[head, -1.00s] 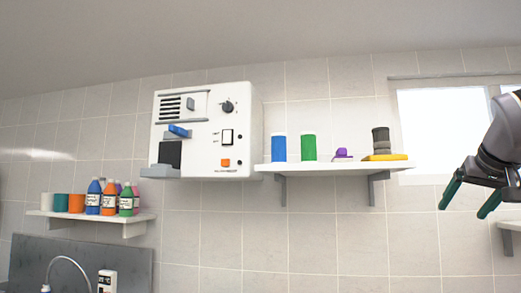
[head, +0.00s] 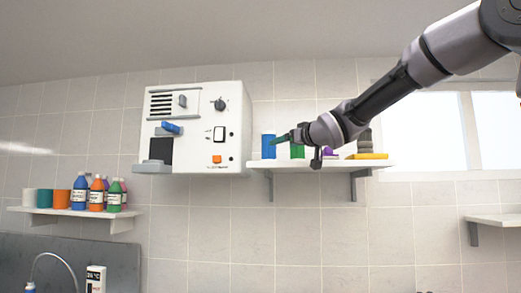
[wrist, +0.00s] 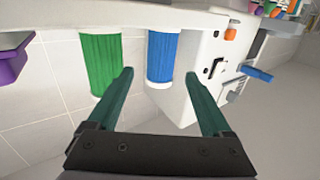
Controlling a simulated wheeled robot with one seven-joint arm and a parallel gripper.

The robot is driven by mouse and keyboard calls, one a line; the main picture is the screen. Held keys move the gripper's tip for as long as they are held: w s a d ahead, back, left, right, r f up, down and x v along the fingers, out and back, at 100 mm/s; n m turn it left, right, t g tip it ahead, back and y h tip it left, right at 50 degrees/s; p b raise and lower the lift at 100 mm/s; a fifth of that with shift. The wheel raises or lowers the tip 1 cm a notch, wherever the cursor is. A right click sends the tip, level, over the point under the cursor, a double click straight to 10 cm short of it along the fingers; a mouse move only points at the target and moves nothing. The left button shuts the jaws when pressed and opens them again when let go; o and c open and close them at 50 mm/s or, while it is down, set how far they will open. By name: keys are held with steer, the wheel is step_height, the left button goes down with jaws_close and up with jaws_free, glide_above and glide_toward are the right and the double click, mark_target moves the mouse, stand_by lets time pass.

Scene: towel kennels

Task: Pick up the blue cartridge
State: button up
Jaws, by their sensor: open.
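The blue cartridge (head: 268,146) is an upright ribbed cylinder with a white end, on the wall shelf (head: 330,165) just right of the white machine. In the wrist view the blue cartridge (wrist: 162,55) appears upside down, ahead of and between the lines of my fingers. My gripper (wrist: 158,85) is open and empty, its dark green fingers apart. In the head view my gripper (head: 280,139) reaches across in front of the shelf, overlapping the green cartridge (head: 297,151). The green cartridge (wrist: 101,62) stands beside the blue one, near a fingertip in the wrist view.
The white wall machine (head: 190,128) with knobs and a lever stands close left of the blue cartridge. A purple item (head: 330,151) and a yellow block (head: 368,156) share the shelf. A lower left shelf (head: 75,212) holds several bottles. Space before the wall is open.

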mark_target(269, 147)
steer(key=x, duration=1)
steer(key=shift+w+a, duration=0.2)
steer(key=shift+a, duration=0.05)
